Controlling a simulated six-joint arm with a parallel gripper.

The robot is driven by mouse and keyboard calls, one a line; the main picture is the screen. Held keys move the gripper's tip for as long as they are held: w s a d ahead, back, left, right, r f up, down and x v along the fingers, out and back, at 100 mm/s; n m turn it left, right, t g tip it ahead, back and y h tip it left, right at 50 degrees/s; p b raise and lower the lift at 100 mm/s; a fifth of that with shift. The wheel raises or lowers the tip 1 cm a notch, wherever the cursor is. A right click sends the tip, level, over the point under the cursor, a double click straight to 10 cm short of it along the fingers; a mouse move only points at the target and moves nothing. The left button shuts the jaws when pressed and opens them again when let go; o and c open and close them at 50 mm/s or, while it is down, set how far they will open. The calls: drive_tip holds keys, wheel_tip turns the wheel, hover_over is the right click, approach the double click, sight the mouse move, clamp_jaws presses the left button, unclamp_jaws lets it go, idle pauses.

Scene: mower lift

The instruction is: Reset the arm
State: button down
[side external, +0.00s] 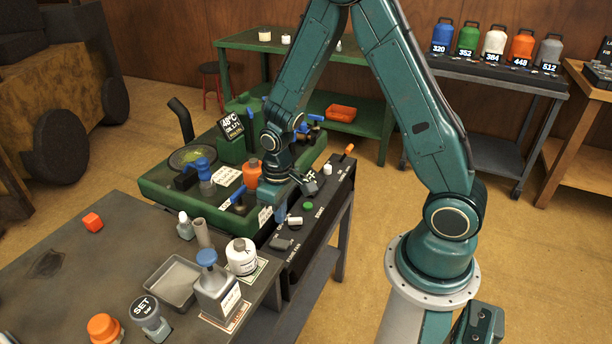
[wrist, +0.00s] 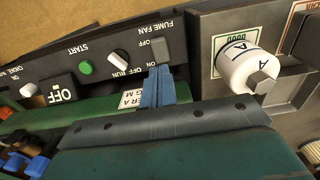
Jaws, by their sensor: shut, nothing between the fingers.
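My gripper (side external: 281,215) is low over the near end of the black control panel (side external: 318,222), with my arm bent down from above. Its blue fingers (wrist: 157,88) are together and hold nothing. In the wrist view the fingertips are close to the grey fume fan switch (wrist: 160,50); I cannot tell whether they touch it. The white run knob (wrist: 118,58), the green start button (wrist: 85,67) and a black OFF tag (wrist: 62,93) line the panel. My gripper's teal housing fills the bottom of the wrist view.
The green machine deck (side external: 160,200) with an orange bottle (side external: 252,173) is beside my gripper. A white jar (side external: 242,257), a grey blue-capped container (side external: 215,290) and an open tray (side external: 172,284) stand on the near table. Several numbered bottles stand on the back bench (side external: 490,72).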

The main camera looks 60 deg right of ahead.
drive_tip(key=s+a+r+t, duration=0.15)
drive_tip(key=s+r, duration=0.25)
drive_tip(key=r, duration=0.7)
drive_tip(key=s+a+r+t, duration=0.15)
drive_tip(key=s+r, duration=0.35)
drive_tip(key=r, duration=0.6)
drive_tip(key=s+r+t, duration=0.2)
drive_tip(key=s+r, duration=0.2)
drive_tip(key=s, duration=0.3)
drive_tip(key=shift+s+a+r, duration=0.15)
drive_tip(key=shift+s+a, duration=0.05)
drive_tip(key=shift+w, duration=0.1)
drive_tip(key=w+d+f+g, duration=0.1)
drive_tip(key=w+f+g, duration=0.1)
drive_tip(key=w+f, duration=0.3)
drive_tip(key=w+f+g, duration=0.2)
drive_tip(key=w, duration=0.5)
drive_tip(key=w+d+f+g, duration=0.1)
drive_tip(key=w+f+g, duration=0.2)
drive_tip(key=f, duration=1)
drive_tip(key=w, duration=0.3)
drive_tip(key=shift+w+d+f+g, duration=0.15)
drive_tip(key=shift+w+d+g, duration=0.05)
drive_tip(key=shift+g, duration=0.1)
